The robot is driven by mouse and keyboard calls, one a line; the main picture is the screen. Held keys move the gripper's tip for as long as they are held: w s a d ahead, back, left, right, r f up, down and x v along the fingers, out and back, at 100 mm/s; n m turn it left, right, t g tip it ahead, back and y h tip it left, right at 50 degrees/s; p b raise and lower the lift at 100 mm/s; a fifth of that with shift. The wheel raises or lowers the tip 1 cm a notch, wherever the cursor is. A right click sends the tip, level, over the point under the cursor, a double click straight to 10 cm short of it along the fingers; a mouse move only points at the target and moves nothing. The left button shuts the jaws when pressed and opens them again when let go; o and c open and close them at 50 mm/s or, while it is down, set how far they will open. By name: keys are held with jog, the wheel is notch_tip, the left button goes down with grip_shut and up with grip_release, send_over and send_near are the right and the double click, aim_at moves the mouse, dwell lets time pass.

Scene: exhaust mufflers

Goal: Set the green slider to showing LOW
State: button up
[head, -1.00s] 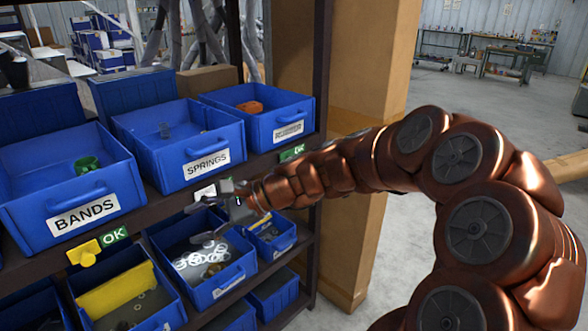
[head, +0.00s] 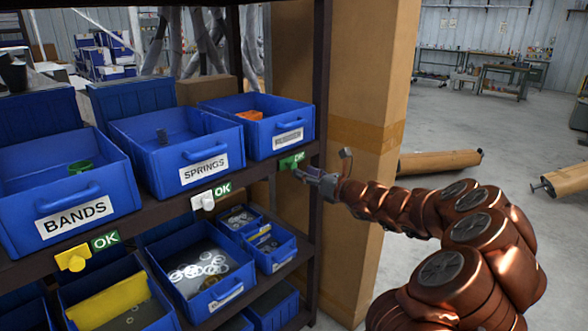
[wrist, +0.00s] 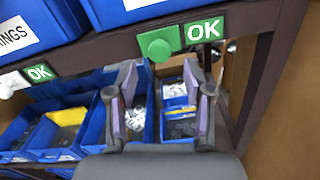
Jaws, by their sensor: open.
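The green slider (head: 287,164) sits on the shelf edge under the right bin, and a green sign beside it reads OK. In the wrist view the green slider (wrist: 158,44) shows as a round knob on a green plate, left of the OK sign (wrist: 204,29). My gripper (head: 306,176) is just in front of and slightly below the slider. In the wrist view my gripper (wrist: 162,82) has its two fingers apart with nothing between them, and the knob shows above the fingertips. Contact with the slider is not visible.
A white slider (head: 205,200) and a yellow slider (head: 73,257), each next to an OK sign, sit further left on the same shelf edge. Blue bins (head: 200,155) stand above and below. A cardboard column (head: 365,110) stands right of the shelf.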

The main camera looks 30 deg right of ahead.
aim_at(294, 167)
jog(key=shift+x, duration=2.55)
jog(key=shift+c, duration=0.5)
grip_shut()
